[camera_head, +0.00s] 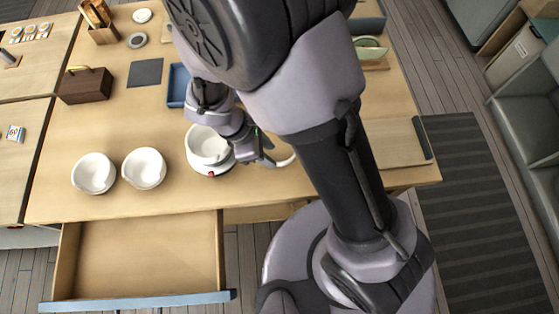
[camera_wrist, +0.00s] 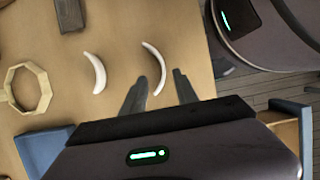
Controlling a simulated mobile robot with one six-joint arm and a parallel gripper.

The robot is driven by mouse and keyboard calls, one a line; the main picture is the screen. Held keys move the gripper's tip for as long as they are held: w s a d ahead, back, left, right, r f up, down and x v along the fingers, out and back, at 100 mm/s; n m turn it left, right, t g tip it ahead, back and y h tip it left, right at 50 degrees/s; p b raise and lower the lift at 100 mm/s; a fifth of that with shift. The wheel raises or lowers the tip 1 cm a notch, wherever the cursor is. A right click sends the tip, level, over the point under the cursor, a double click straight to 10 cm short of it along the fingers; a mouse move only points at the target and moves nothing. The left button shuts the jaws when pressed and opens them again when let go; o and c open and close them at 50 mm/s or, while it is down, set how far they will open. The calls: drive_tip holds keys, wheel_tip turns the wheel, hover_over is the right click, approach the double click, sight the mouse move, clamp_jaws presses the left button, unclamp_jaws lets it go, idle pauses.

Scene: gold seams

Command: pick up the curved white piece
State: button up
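In the wrist view, two slim curved white pieces lie on the wooden table. One curved white piece (camera_wrist: 161,65) reaches down between the fingers of my gripper (camera_wrist: 160,76); the other white piece (camera_wrist: 96,72) lies to the left, outside the fingers. My gripper is open, with one dark finger on each side of the nearer piece's lower end. I see no contact, and cannot tell how high the fingertips are above the table. In the head view, a white curve (camera_head: 284,161) shows beside my wrist, partly hidden by my arm; my fingertips are mostly hidden there.
Two white bowls (camera_head: 93,173) (camera_head: 145,168) stand left of a white bowl-like vessel (camera_head: 208,147) close to my wrist. An open, empty drawer (camera_head: 150,255) juts from the table front. The wrist view shows an octagonal wooden ring (camera_wrist: 27,66) and a blue box (camera_wrist: 42,147).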

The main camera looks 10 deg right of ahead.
drive_tip(key=b+x, duration=0.2)
drive_tip(key=x, duration=0.1)
drive_tip(key=b+x, duration=0.1)
drive_tip(key=x, duration=0.1)
drive_tip(key=shift+s+d+f, duration=0.15)
drive_tip(key=shift+s+d, duration=0.05)
drive_tip(key=shift+s, duration=0.1)
drive_tip(key=shift+r, duration=0.2)
clamp_jaws()
